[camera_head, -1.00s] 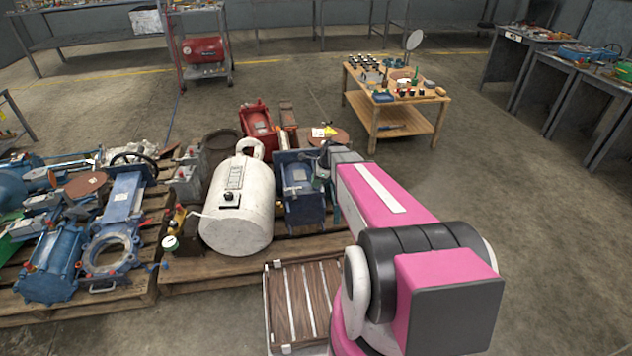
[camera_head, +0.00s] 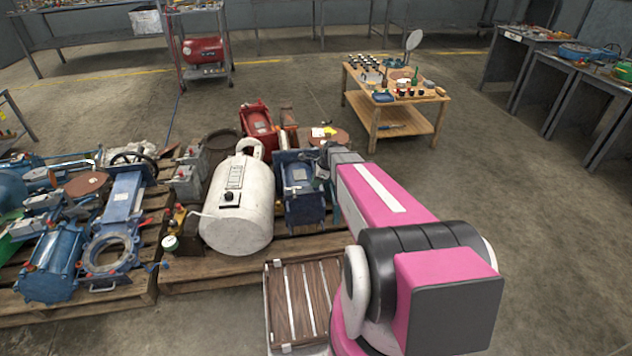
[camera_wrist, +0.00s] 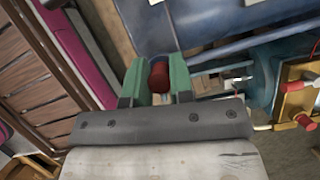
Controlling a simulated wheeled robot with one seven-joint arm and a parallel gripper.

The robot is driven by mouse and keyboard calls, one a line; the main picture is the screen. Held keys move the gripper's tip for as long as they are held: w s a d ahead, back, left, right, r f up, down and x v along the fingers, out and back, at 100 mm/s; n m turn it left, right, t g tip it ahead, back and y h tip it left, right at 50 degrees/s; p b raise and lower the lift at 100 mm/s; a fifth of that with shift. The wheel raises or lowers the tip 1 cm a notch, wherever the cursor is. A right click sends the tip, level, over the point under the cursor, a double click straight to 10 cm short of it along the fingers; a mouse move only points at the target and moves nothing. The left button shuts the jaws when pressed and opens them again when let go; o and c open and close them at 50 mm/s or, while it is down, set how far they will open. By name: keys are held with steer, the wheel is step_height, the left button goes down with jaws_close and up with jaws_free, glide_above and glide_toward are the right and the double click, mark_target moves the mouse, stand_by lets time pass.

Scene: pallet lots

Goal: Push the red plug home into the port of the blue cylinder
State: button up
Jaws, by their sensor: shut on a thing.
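My gripper (camera_wrist: 157,66) shows in the wrist view, with two green fingers shut on the red plug (camera_wrist: 159,78). The plug's dark red rounded end faces the camera between the fingers. The blue cylinder (camera_wrist: 225,50) lies just beyond the fingertips, along the top of the wrist view. The fingertips reach its near edge; the port and the plug's far end are hidden, so I cannot tell how deep the plug sits. In the head view the blue cylinder (camera_head: 303,207) stands on the pallet, right of a white tank. My arm hides most of the gripper there.
The white tank (camera_head: 238,210) stands close to the blue cylinder on the wooden pallet (camera_head: 215,276). A brass block (camera_wrist: 296,98) with red knobs is at the right of the wrist view. Blue valves crowd the left pallet. A wooden table (camera_head: 396,108) stands behind; floor between is clear.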

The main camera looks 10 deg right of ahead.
steer(key=shift+w+f, duration=0.15)
steer(key=shift+f, duration=0.4)
steer(key=shift+w+f, duration=0.15)
steer(key=shift+f, duration=0.4)
steer(key=o, duration=0.9)
steer(key=shift+o, duration=0.2)
steer(key=v, duration=1.3)
steer(key=shift+a, duration=0.3)
steer(key=shift+o, duration=0.2)
